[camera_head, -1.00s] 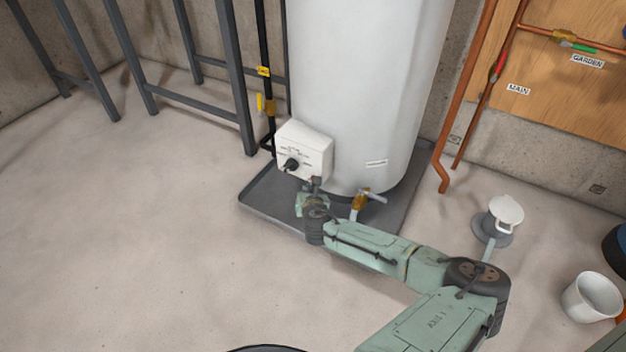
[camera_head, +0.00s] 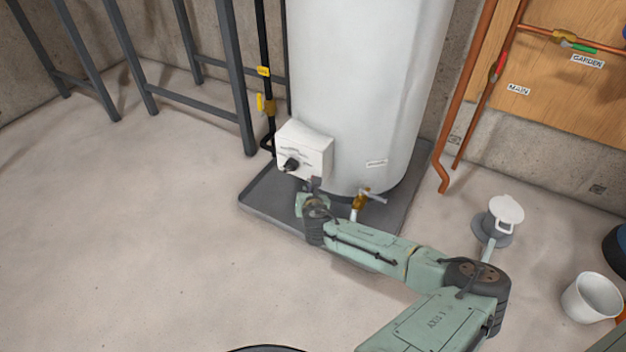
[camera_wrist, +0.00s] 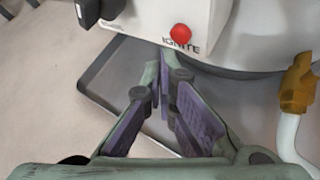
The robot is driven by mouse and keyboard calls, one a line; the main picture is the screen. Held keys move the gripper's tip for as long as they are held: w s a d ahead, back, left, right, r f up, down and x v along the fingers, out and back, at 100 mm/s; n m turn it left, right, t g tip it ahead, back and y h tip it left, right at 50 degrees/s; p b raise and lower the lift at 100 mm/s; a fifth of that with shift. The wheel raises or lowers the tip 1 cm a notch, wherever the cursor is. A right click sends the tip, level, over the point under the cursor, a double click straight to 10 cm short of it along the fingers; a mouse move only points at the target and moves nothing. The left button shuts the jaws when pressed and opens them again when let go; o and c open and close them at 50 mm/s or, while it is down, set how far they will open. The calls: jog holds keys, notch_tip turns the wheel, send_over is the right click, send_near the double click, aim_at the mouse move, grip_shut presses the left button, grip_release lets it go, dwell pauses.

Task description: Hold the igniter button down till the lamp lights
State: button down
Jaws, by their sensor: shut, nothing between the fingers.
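The igniter button is a red round knob (camera_wrist: 181,31) above the word IGNITE, on the lower part of the white control box (camera_head: 304,150). The box sits on the front of the tall white water heater (camera_head: 365,90). My gripper (camera_wrist: 165,52) is shut and empty, its tips just below the button in the wrist view. I cannot tell from the picture whether they touch the box. In the head view my gripper (camera_head: 314,184) is at the box's lower right, and the button is hidden there. I cannot make out a lamp.
A black dial (camera_head: 291,164) is on the box, left of the button. A brass drain valve (camera_head: 359,200) sticks out at the right. A dark drip tray (camera_head: 262,205) lies under the heater. The floor at left is clear; a white bucket (camera_head: 591,298) stands at right.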

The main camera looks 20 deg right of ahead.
jog(key=shift+w+d, duration=0.25)
jog(key=shift+d, duration=0.05)
jog(key=shift+w+d+p, duration=0.3)
jog(key=shift+d, duration=0.1)
dwell(2.0)
jog(key=shift+s, duration=0.1)
dwell(1.5)
jog(key=shift+s+a+p, duration=0.45)
jog(key=shift+a+p, duration=0.1)
jog(key=shift+a, duration=0.15)
jog(key=shift+s+a+p, duration=0.6)
jog(key=shift+s+a, duration=0.2)
jog(key=shift+a, duration=0.2)
jog(key=shift+s+a+p, duration=0.55)
jog(key=shift+s+a, duration=0.2)
jog(key=shift+a, duration=0.25)
